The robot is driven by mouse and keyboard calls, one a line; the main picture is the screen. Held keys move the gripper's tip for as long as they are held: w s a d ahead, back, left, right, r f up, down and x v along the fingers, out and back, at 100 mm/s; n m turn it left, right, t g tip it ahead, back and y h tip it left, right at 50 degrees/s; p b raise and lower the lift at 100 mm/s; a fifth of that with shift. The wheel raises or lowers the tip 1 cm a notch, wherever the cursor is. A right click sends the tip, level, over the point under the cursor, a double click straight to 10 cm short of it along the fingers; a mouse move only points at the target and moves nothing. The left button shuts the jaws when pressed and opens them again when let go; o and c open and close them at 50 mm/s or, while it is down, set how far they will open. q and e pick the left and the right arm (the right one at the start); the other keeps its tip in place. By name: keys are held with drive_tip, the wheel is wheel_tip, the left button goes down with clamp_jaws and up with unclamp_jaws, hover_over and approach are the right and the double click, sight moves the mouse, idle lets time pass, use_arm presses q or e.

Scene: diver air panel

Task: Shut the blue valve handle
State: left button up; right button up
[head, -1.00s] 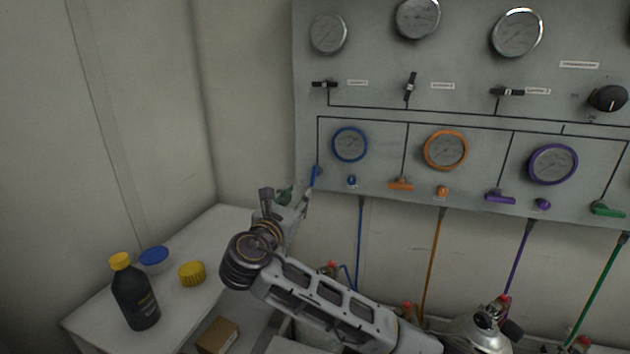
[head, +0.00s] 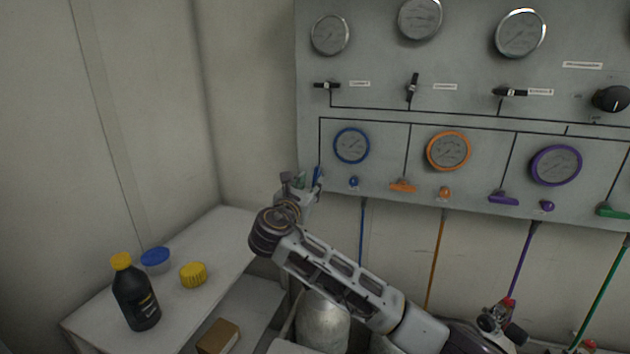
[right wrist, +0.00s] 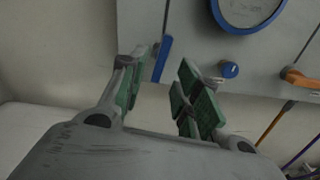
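The blue valve handle (head: 317,178) is at the lower left edge of the grey panel, below and left of the blue-rimmed gauge (head: 351,146). It stands near upright, slightly tilted. My right gripper (head: 306,182) is just left of it and partly covers it. In the right wrist view the green-padded fingers of the right gripper (right wrist: 163,76) are apart with nothing held. The blue handle (right wrist: 162,59) shows in the gap between them, closer to the left finger. I cannot tell whether they touch. My left gripper is out of view.
A small blue knob (head: 354,183) sits right of the handle. The orange handle (head: 403,186) and purple handle (head: 503,198) lie level further right. A white bench (head: 215,245) at left holds a black bottle (head: 136,295), a blue lid (head: 156,258) and a yellow cap (head: 193,274).

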sight(314, 179)
drive_tip(key=shift+x, duration=2.7)
clamp_jaws()
